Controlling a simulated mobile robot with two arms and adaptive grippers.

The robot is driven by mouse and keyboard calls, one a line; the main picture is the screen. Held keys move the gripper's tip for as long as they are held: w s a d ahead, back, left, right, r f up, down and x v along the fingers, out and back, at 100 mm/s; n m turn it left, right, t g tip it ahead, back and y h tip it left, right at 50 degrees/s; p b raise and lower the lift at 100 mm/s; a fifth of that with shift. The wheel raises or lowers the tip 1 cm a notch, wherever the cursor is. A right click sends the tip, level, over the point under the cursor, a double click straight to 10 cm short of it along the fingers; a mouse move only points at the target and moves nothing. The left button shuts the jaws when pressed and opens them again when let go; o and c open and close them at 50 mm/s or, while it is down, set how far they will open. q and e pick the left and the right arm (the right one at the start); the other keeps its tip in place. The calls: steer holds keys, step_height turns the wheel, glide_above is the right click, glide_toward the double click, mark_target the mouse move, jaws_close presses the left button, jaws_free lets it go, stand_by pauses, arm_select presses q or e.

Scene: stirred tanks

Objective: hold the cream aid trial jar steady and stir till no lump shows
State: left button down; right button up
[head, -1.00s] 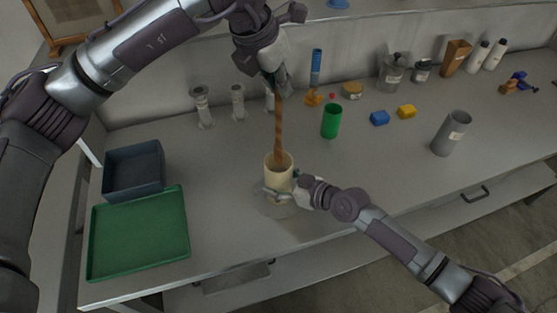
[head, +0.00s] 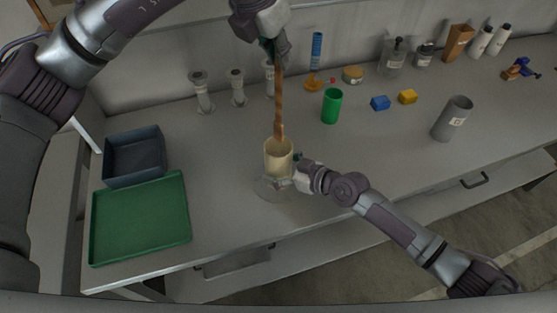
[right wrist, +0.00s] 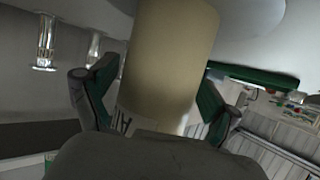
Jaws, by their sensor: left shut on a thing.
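The cream jar (head: 278,160) stands upright on a clear round base (head: 268,190) near the bench's front edge; in the right wrist view it (right wrist: 170,60) fills the middle. My right gripper (head: 285,181) is shut around its lower part, one finger on each side. My left gripper (head: 276,48) is shut on the upper end of a long brown wooden stirrer (head: 279,100), held nearly upright. The stirrer's lower end goes down into the jar's mouth. The contents are too small and shaded to tell whether lumps show.
A blue-grey bin (head: 135,158) and a green tray (head: 140,218) lie left. A green cup (head: 331,106), blue block (head: 380,103), yellow block (head: 407,97) and grey cylinder (head: 452,118) stand right. Clear tubes (head: 202,93) stand behind. Bench between jar and tray is clear.

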steer(key=shift+o, duration=0.3)
steer(key=v, duration=1.2)
steer(key=shift+d+f, duration=0.1)
